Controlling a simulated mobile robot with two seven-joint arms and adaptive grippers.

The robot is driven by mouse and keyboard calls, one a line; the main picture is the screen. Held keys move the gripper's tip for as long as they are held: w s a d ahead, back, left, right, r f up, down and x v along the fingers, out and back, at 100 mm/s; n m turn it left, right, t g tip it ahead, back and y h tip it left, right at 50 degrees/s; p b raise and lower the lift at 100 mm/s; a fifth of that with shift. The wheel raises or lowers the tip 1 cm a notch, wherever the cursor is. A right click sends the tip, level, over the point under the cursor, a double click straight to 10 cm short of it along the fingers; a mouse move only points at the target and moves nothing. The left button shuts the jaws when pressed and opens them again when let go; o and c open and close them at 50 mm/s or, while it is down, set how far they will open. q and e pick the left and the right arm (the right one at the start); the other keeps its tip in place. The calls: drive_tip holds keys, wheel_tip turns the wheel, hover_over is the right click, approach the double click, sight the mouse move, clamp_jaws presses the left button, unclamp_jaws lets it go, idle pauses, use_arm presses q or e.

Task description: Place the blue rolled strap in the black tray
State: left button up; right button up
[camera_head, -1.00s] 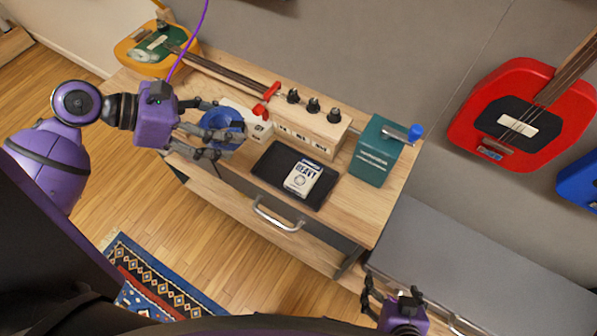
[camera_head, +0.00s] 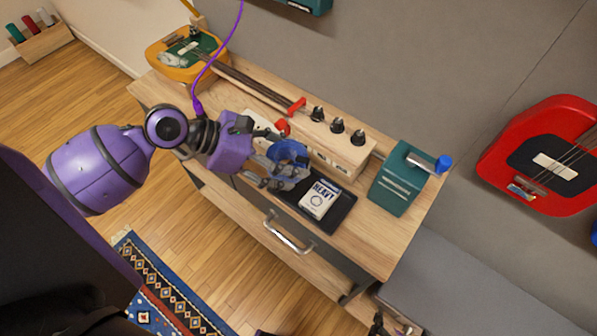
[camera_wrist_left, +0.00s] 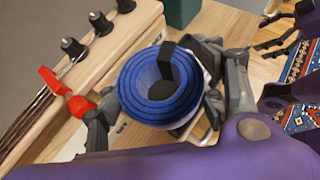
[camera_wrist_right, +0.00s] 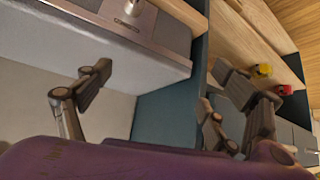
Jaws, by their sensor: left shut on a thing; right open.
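The blue rolled strap (camera_head: 288,153) is a coil with a black end piece. My left gripper (camera_head: 284,170) is shut on it, over the left end of the black tray; the strap also fills the middle of the left wrist view (camera_wrist_left: 160,88). The black tray (camera_head: 341,208) lies on the cabinet top, and a white pedal-like box (camera_head: 319,199) sits in it. The tray's left part is hidden behind my gripper and the strap. My right gripper (camera_wrist_right: 155,100) is open and empty, low and away from the cabinet top.
A wooden block with black knobs (camera_head: 340,152) stands behind the tray, with a red clamp-like piece (camera_head: 283,127) near its left end. A teal box with a blue-tipped crank (camera_head: 398,180) stands right of the tray. An orange-and-green guitar (camera_head: 188,55) lies at the back left.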

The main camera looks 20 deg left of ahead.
use_arm(q)
drive_tip(key=d+f, duration=0.2)
drive_tip(key=shift+w+f, duration=0.25)
drive_tip(key=shift+f, duration=0.05)
wheel_tip(320, 180, down, 3)
drive_tip(key=shift+d+f, duration=0.15)
drive_tip(key=shift+f, duration=0.05)
drive_tip(key=o, duration=0.9)
drive_tip(key=shift+o, duration=0.2)
drive_tip(key=v, duration=1.2)
